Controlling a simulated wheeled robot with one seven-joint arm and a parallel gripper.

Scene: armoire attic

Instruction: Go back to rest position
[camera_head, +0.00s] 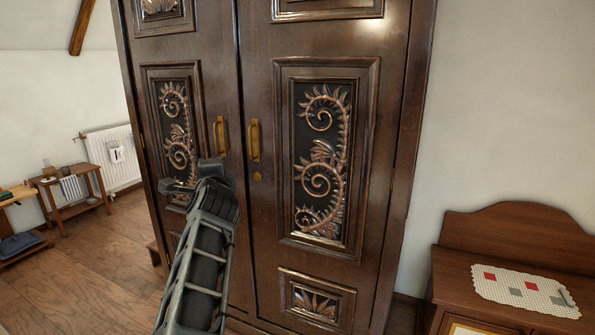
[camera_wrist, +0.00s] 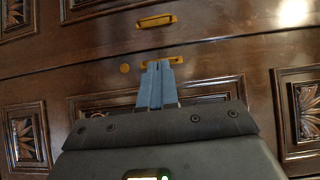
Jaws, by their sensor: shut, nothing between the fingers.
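My gripper (camera_wrist: 157,85) is shut and empty in the wrist view, its two blue-grey fingers pressed together. In the head view my arm rises from the bottom, and the gripper end (camera_head: 187,180) is in front of the left door. A dark carved wooden armoire (camera_head: 262,200) fills the middle, both doors closed. Its left brass handle (camera_head: 220,137) and right brass handle (camera_head: 254,141) stand side by side. In the wrist view one handle (camera_wrist: 162,62) shows just beyond the fingertips and the other (camera_wrist: 157,21) is farther up. I cannot tell whether the fingers touch the handle.
A wooden cabinet (camera_head: 508,238) with a chequered cloth (camera_head: 524,291) stands at the right. At the left are a small wooden table (camera_head: 70,185) and a white radiator (camera_head: 113,157). The wooden floor (camera_head: 95,255) between them and the armoire is mostly clear.

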